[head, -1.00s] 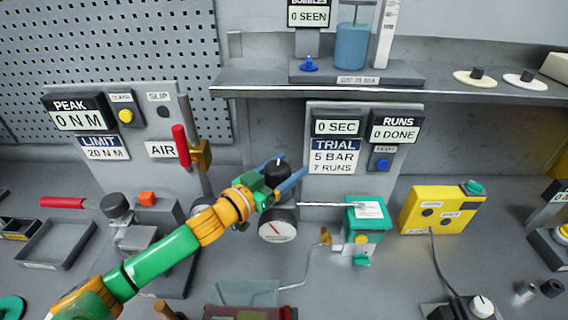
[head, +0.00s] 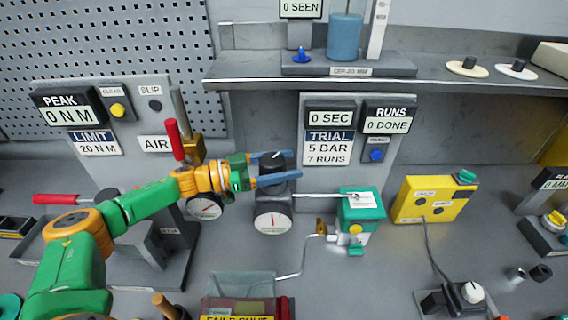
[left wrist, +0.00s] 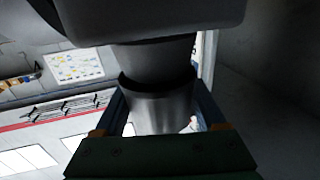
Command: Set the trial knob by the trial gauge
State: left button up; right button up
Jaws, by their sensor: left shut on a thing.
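The trial knob (head: 277,161) is a black knob on a dark body above a round white gauge (head: 273,222) with a red needle. My left gripper (head: 272,170) reaches in from the left with its blue fingers around the knob and is shut on it. In the left wrist view the knob (left wrist: 160,105) is a dark cylinder between the two fingers. The trial panel (head: 329,147) behind reads 5 BAR and 7 RUNS. My right gripper is not in view.
A rod runs from the gauge body to a green and white box (head: 361,213). A second gauge (head: 205,206) and a red lever (head: 175,139) stand at the left. A shelf (head: 390,84) overhangs behind. A yellow box (head: 433,199) is at the right.

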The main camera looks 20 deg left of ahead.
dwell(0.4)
pick_arm(q)
jog(key=o, duration=1.3)
jog(key=shift+s+a+f, duration=0.15)
jog(key=shift+a, duration=0.1)
jog(key=b+v, duration=0.4)
jog(key=v, duration=0.2)
jog(key=shift+f, duration=0.1)
jog(key=shift+s+a+r, duration=0.1)
jog(key=shift+r, duration=0.15)
jog(key=shift+a, duration=0.1)
jog(key=shift+s+f, duration=0.1)
